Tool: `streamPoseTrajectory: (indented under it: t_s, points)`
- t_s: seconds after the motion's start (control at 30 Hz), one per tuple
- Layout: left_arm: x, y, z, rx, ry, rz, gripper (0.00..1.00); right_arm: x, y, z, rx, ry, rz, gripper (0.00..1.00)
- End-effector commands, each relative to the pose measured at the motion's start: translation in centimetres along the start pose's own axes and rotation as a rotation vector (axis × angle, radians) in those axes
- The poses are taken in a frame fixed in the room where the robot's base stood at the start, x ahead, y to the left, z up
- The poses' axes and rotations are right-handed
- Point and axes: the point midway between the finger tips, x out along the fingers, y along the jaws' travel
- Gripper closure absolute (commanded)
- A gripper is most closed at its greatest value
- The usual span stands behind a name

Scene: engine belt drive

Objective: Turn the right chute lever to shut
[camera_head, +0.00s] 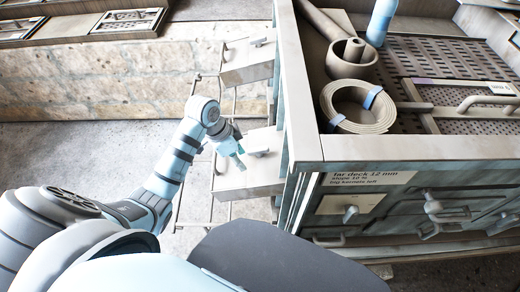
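Two grey chute boxes stick out from the left side of the deck machine. The nearer chute box (240,180) has a small lever (258,152) on its top. The farther chute box (240,72) has a similar lever (262,42). I cannot tell for sure which one is the right chute lever. My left gripper (238,151) is over the left part of the nearer box, just left of its lever, with a small gap in the picture. Its fingers are small here and I cannot tell how far apart they are. My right gripper is not in view.
The deck machine's wall (303,120) stands right beside the chutes. On its deck lie a coiled belt (345,122) and a mortar-like cup (345,68), with a blue bottle (381,22) behind. Thin rails (212,190) run below the chutes. Open floor lies left.

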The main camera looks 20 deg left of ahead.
Motion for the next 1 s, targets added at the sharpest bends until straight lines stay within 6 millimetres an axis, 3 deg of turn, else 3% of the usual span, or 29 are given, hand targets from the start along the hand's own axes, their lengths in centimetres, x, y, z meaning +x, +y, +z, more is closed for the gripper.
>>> streamPoseTrajectory:
  t_s: [0.1,0.2,0.3,0.47,0.8,1.0]
  points:
    - [-4.1,-2.9,-3.2,0.151,0.044,0.047,0.63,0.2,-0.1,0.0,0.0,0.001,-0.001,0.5]
    - [-7.2,-4.3,-5.0,0.261,0.081,0.081,0.63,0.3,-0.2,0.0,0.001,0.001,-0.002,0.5]
    - [-8.3,-4.7,-5.6,0.311,0.1,0.097,0.63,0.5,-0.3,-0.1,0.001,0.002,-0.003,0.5]
    - [-5.5,-4.3,-5.8,0.316,0.103,0.1,0.63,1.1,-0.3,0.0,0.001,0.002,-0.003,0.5]
    - [3.7,-3.6,-6.3,0.313,0.105,0.098,0.63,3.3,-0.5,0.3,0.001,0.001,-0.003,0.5]
    - [5.4,-3.4,-6.3,0.314,0.108,0.096,0.63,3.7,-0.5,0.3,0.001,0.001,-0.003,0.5]
